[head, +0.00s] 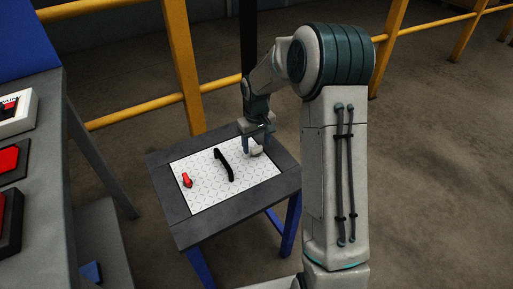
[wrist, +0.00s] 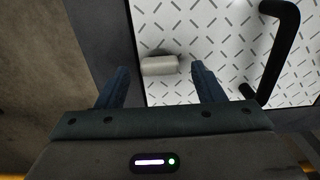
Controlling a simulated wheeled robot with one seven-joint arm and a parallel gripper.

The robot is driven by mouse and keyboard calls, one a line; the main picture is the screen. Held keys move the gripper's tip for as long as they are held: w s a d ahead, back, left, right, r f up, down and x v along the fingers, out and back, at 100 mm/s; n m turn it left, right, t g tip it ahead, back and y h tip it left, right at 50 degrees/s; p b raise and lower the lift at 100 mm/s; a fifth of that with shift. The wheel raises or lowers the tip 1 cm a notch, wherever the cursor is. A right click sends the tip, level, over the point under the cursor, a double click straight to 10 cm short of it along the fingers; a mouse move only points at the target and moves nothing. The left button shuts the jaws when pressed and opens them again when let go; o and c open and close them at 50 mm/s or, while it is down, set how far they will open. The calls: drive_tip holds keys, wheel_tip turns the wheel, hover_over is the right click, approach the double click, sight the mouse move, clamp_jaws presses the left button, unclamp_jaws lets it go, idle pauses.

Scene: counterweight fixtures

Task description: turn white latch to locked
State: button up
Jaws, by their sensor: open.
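The white latch (wrist: 160,65) lies on the white patterned plate, near the plate's edge in the wrist view. It appears as a short pale cylinder, and it also shows small in the head view (head: 256,151), partly hidden by my gripper. My gripper (wrist: 158,78) is open, with one dark blue finger on each side of the latch and its tips close to it. I cannot tell whether the fingers touch it. In the head view my gripper (head: 257,145) points down over the plate's right part.
A black handle (head: 223,165) stands on the white plate (head: 208,165) beside the latch, with a red latch (head: 187,180) farther left. The plate sits on a dark grey table (head: 190,232) with blue legs. A grey bench (head: 45,215) stands left. Yellow rails (head: 180,60) run behind.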

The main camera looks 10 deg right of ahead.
drive_tip(key=shift+f, duration=0.85)
drive_tip(key=c, duration=1)
